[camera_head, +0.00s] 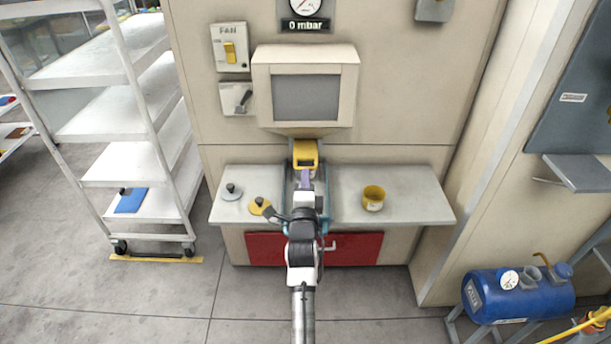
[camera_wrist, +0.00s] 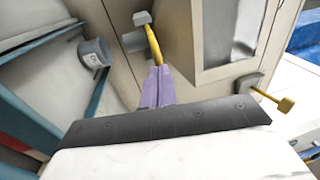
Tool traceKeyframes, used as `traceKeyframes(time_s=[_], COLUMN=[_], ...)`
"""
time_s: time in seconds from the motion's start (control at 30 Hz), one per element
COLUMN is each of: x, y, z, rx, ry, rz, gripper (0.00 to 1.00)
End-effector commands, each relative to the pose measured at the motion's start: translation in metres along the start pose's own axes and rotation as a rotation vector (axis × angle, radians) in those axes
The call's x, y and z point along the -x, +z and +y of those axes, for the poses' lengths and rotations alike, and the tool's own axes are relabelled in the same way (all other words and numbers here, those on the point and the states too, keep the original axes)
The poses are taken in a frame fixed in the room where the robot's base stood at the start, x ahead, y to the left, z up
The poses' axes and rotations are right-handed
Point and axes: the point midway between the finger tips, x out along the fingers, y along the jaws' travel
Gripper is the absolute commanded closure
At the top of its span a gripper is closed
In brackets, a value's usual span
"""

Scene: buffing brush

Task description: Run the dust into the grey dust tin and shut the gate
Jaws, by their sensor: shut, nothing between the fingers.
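My gripper (camera_head: 305,173) is shut and empty, just in front of the chute below the cabinet window. Its purple fingers also show in the wrist view (camera_wrist: 158,72), beside a curved yellow lever (camera_wrist: 152,42) with a grey end; I cannot tell whether they touch it. A yellow part (camera_head: 305,152) shows at the chute, just beyond the fingers. A grey tin (camera_wrist: 93,54) with a pale label stands apart from the fingers at the left of the wrist view, near blue framing. My arm hides that spot in the head view. No dust can be made out.
A fan switch (camera_head: 230,50) is on the cabinet. The gauge panel (camera_head: 305,25) reads 0 mbar.

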Motion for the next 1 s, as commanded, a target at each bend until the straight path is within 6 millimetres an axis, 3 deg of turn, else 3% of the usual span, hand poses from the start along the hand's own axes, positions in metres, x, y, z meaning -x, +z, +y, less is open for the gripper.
traceKeyframes(time_s=[0.43,0.8,1.0], x=[-0.006,-0.061,-0.074], y=[0.000,0.002,0.002], z=[0.003,0.014,0.013], rx=[0.001,0.000,0.000], ry=[-0.002,-0.003,-0.001], rz=[0.000,0.000,0.000], gripper=[1.00,1.00,1.00])
